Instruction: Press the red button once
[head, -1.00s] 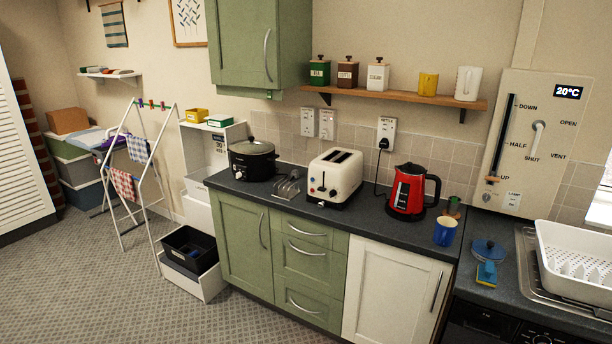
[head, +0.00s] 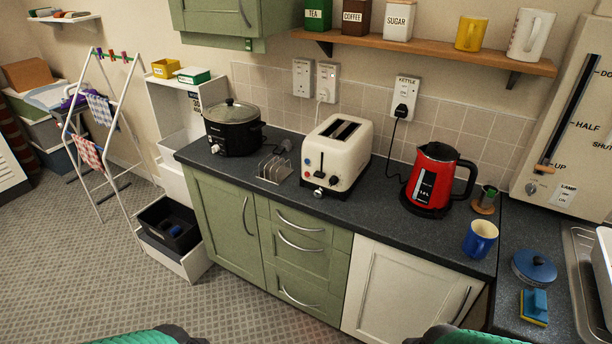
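The cream toaster (head: 336,158) stands on the dark worktop, left of the red kettle. Its front end carries a few small controls, including a silver knob and small coloured spots low on the panel. One spot looks red, but it is too small to be sure it is the red button. Green and dark parts of my two arms show at the bottom edge, left and right of centre. Neither gripper's fingers are in view.
The red kettle (head: 433,182), blue mug (head: 480,240), toast rack (head: 274,170) and black slow cooker (head: 233,130) stand on the worktop (head: 370,213). A wooden shelf (head: 430,52) hangs above. Patterned floor (head: 245,312) lies clear before the green cupboards.

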